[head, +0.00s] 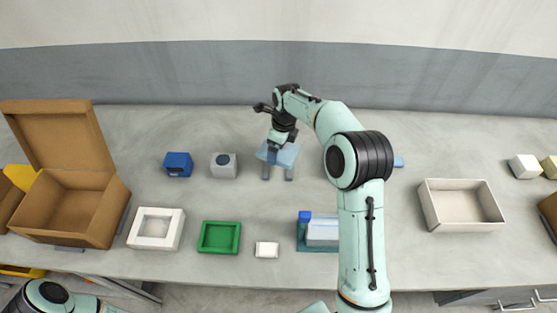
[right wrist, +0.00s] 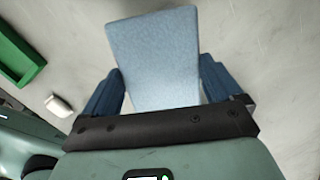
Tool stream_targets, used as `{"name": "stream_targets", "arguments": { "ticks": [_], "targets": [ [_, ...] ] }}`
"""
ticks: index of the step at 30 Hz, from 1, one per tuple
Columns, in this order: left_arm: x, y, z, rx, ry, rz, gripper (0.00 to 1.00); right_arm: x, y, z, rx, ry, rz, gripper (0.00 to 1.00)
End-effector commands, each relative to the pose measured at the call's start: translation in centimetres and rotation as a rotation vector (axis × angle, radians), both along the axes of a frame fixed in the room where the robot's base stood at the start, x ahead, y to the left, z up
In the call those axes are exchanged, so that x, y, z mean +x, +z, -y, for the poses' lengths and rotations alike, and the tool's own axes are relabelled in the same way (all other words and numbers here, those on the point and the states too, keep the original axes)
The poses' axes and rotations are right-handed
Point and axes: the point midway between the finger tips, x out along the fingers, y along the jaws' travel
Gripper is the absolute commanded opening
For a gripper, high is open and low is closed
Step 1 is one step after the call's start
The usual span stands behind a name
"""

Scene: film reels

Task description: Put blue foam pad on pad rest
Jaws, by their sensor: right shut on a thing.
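The blue foam pad (head: 286,155) is a flat light-blue piece at the back middle of the table. My right gripper (head: 278,174) is shut on it. In the right wrist view the pad (right wrist: 155,55) lies between the two dark blue fingers (right wrist: 162,88) and reaches out past their tips. Its height over the table is hard to judge. I cannot tell for sure which object is the pad rest. A teal base (head: 300,246) at the front middle carries a blue block and a pale-blue block, partly hidden by my right arm. My left gripper is out of view.
A green tray (head: 203,248), white square frame (head: 134,238) and small white block (head: 266,250) stand at the front. A blue box (head: 178,164) and grey box (head: 223,166) are left of the gripper. A cardboard box (head: 110,218) stands far left, a white bin (head: 462,226) right.

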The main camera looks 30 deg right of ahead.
Motion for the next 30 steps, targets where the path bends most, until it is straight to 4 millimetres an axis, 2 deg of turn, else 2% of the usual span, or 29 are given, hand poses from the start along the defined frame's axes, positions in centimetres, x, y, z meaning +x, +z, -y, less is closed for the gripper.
{"name": "stream_targets", "arguments": {
  "ticks": [5,12,14,28,29,30],
  "targets": [
    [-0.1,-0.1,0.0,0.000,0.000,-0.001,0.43,0.1,-1.3,0.0,0.000,0.001,0.001,0.64],
    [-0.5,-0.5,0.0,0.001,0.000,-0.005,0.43,0.0,-5.4,0.0,0.000,0.001,-0.003,0.64],
    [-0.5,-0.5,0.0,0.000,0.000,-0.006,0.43,0.0,-6.0,0.0,0.000,0.000,0.000,0.64],
    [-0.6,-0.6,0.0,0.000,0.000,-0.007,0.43,0.1,-6.8,0.0,0.000,0.001,0.001,0.64],
    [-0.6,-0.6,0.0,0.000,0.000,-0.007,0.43,0.1,-6.7,0.0,0.000,0.001,0.002,1.00],
    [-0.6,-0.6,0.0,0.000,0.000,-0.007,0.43,0.1,-6.7,0.0,0.000,0.001,0.001,1.00]
  ]
}}
